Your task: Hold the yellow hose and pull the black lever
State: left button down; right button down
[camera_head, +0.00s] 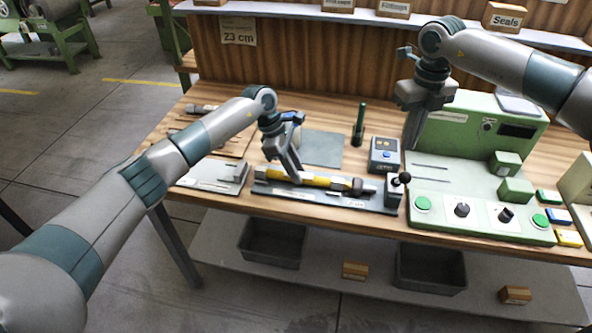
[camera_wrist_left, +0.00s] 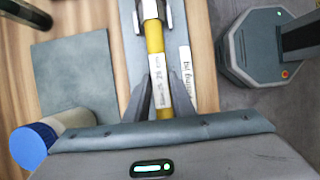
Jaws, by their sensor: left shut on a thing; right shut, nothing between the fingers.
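The yellow hose (camera_head: 314,180) lies along a grey fixture (camera_head: 275,191) on the wooden table, with dark metal fittings at its right end. My left gripper (camera_head: 293,174) is shut on the hose, left of its middle. The left wrist view shows the hose (camera_wrist_left: 155,38) running between the two fingers (camera_wrist_left: 164,95), with small print on a label. The black lever (camera_head: 403,178), with a round knob, stands upright at the fixture's right end. My right gripper (camera_head: 411,140) is shut and empty, above and slightly right of the lever knob, apart from it.
A green machine (camera_head: 468,135) with buttons and knobs stands right of the lever. A blue-grey box (camera_head: 384,154) and a dark green upright cylinder (camera_head: 359,125) stand behind the fixture. A grey plate (camera_head: 214,176) lies to the left. Bins (camera_head: 272,243) sit below.

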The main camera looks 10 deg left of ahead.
notch_tip(320, 180, up, 4)
jog(key=shift+f, duration=0.1)
dwell(0.4)
pick_arm(q)
jog(key=c, duration=1.4)
grip_release()
jog(key=shift+c, duration=0.2)
jog(key=shift+r, duration=0.1)
jog(key=v, duration=1.1)
jog(key=shift+a+r, duration=0.25)
jog(key=shift+r, duration=0.1)
